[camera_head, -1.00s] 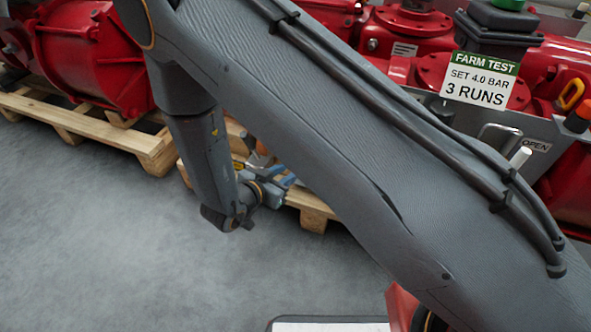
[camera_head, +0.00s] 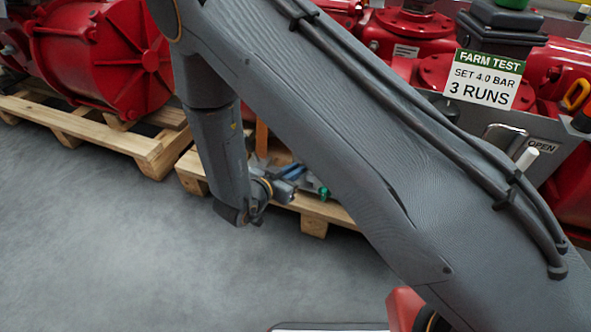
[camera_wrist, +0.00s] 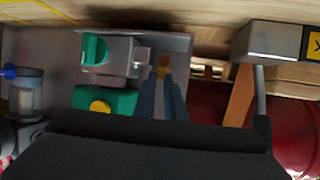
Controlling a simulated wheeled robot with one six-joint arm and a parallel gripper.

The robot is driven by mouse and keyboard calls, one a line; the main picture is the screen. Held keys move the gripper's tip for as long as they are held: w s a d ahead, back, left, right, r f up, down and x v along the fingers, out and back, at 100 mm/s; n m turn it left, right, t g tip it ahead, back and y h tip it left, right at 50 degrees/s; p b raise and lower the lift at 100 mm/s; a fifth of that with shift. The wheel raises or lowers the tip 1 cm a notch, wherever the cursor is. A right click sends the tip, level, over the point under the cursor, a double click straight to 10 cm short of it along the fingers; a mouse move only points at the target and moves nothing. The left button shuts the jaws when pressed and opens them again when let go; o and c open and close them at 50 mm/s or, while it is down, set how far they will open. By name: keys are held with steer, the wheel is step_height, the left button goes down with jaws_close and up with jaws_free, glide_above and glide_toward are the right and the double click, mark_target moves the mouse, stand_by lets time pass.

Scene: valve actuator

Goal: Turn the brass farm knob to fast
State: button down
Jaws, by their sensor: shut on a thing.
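In the wrist view, a small brass-coloured knob (camera_wrist: 163,64) sits in a grey tray-like housing (camera_wrist: 178,42). My gripper (camera_wrist: 162,78) reaches it with two blue-grey fingers, which come together at the knob and appear shut on it. The fingertips cover part of the knob. No speed marking can be read, so I cannot tell the knob's setting. In the head view, my gripper (camera_head: 292,182) is low beside the wooden pallet, partly hidden by my arm, and the knob cannot be made out.
Left of the fingers are a grey and green device (camera_wrist: 110,55) and a yellow round part (camera_wrist: 100,106). An orange handle (camera_wrist: 240,95) stands close on the right. A wooden pallet (camera_head: 110,140) bears red actuators (camera_head: 100,60). A FARM TEST sign (camera_head: 484,80) hangs behind. Grey floor is clear at left.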

steer(key=shift+s+d+r+n+y+p, duration=0.15)
steer(key=shift+d+n+y+p, duration=0.2)
steer(key=shift+p, duration=0.35)
steer(key=shift+n+t+y+p, duration=0.4)
steer(key=shift+n+t+y, duration=0.05)
steer(key=shift+t, duration=0.05)
steer(key=shift+a, duration=0.1)
steer(key=c, duration=1.8)
jaws_free()
steer(key=shift+p+v, duration=1.7)
steer(key=shift+v, duration=2.15)
